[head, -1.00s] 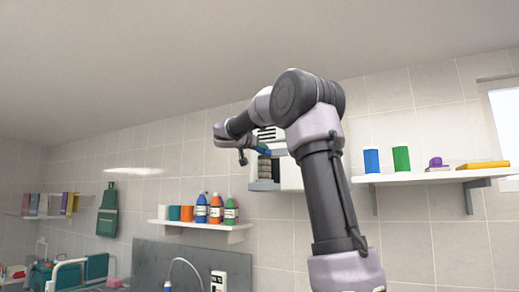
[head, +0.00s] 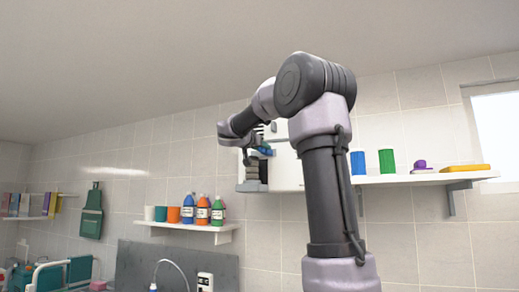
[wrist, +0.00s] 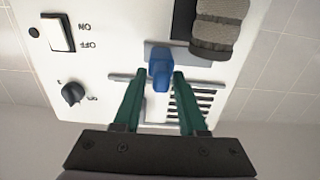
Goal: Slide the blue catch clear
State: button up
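The blue catch (wrist: 160,72) sticks out from a grey slotted plate on the face of a white wall box (wrist: 110,30). In the wrist view my gripper (wrist: 157,82) has its two green fingers spread, one on each side of the catch. A narrow gap shows beside the catch, so the fingers look open around it and not clamped.
A ribbed grey-brown roll (wrist: 221,28) sits in a dark opening close by the catch. The box also carries a rocker switch (wrist: 57,33), a knob (wrist: 73,93) and vent slots (wrist: 190,108). Shelves with bottles (head: 203,212) and canisters (head: 386,160) flank the box.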

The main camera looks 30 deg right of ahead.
jog(key=shift+o, duration=0.4)
jog(key=shift+s+d, duration=0.15)
jog(key=shift+s, duration=0.05)
jog(key=v, duration=1)
jog(key=shift+s+a, duration=0.25)
jog(key=shift+a, duration=0.1)
